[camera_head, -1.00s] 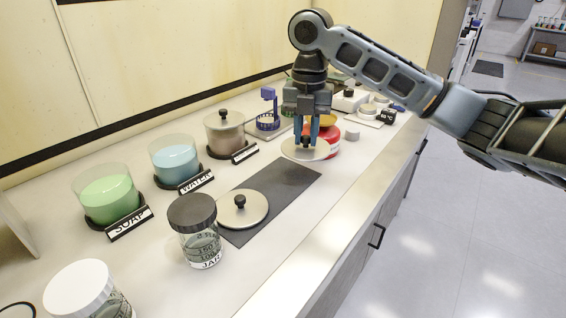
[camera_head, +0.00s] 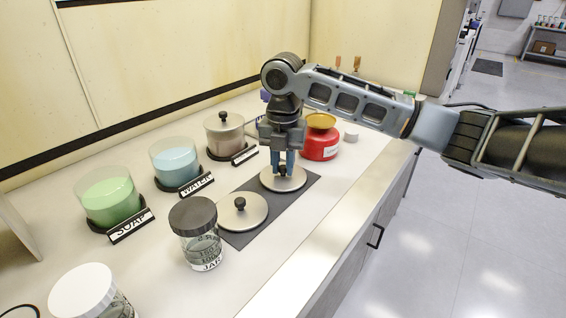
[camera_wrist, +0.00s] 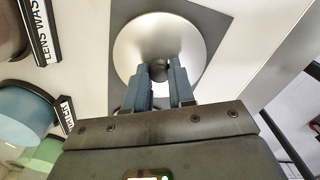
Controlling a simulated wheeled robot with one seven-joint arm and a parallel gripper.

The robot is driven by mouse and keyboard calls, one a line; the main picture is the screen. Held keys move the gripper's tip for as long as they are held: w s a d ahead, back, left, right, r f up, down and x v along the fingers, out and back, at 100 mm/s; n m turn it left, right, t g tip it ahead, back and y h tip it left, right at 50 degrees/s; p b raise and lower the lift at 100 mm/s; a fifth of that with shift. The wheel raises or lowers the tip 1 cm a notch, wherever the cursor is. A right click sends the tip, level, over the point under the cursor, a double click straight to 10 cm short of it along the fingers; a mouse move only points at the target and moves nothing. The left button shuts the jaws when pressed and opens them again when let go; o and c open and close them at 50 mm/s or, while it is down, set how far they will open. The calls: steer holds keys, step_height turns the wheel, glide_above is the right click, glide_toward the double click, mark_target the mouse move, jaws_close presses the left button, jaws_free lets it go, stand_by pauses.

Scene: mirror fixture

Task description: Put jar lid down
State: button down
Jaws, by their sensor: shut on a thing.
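My gripper (camera_head: 283,166) points down with its blue fingers shut on the black knob of a round metal lid (camera_head: 284,182). In the wrist view the same lid (camera_wrist: 146,48) is a shiny disc with the dark knob between my fingertips (camera_wrist: 160,72). The lid is over the far end of the dark grey mat (camera_head: 303,193); it looks level and at or very near the mat, and I cannot tell if it touches. A second metal lid (camera_head: 242,213) with a black knob lies on the near end of the mat.
A jar with a dark lid (camera_head: 195,234) stands left of the mat. Containers of soap (camera_head: 110,199), water (camera_head: 175,165) and a metal-lidded one (camera_head: 223,135) line the wall. A red container (camera_head: 320,140) stands just beyond my gripper. The counter's front strip is clear.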

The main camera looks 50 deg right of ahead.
mark_target(283, 167)
steer(key=shift+f, duration=0.1)
steer(key=c, duration=0.9)
jaws_free()
steer(key=shift+c, duration=0.2)
step_height(283, 167, up, 12)
